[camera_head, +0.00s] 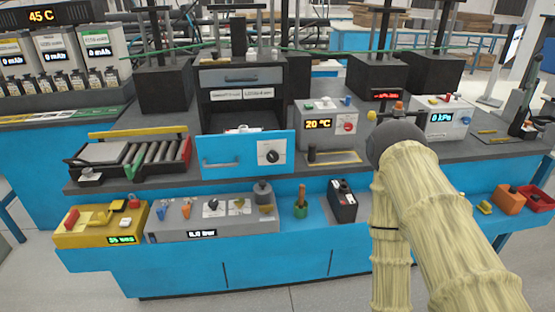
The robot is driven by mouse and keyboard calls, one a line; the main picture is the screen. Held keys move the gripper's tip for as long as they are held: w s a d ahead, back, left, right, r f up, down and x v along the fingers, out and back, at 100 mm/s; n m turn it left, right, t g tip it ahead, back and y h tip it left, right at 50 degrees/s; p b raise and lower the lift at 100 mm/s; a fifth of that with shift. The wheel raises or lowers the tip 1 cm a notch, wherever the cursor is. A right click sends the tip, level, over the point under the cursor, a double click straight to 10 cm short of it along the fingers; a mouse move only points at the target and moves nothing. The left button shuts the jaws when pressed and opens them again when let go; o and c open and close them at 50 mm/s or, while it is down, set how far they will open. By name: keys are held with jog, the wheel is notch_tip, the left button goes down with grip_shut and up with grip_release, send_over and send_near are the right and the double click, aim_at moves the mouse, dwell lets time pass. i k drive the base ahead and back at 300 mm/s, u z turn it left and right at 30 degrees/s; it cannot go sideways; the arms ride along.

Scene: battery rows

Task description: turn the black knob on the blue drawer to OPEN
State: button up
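The blue drawer (236,168) is at the middle of the bench, under a dark cabinet. Its blue front has a pale handle on the left. The black knob (272,157) sits on a white square plate on the right half of the front. The plate's lettering and the knob's pointer are too small to read. A dark space with something whitish shows above the drawer front. My arm, in a beige sleeve, stands to the right of the drawer, with a dark grey joint above the bench edge. My gripper is not in view, and nothing visible touches the knob.
A grey control box (214,222) and a yellow box (100,226) sit on the lower ledge in front. A green-bodied tool (300,205) and a black box (342,201) stand right of them. A 20 °C box (327,121) is right of the drawer, a roller tray (130,157) left.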

aim_at(272, 157)
jog(key=z, duration=2.5)
jog(key=k, duration=0.65)
jog(key=u, duration=2.65)
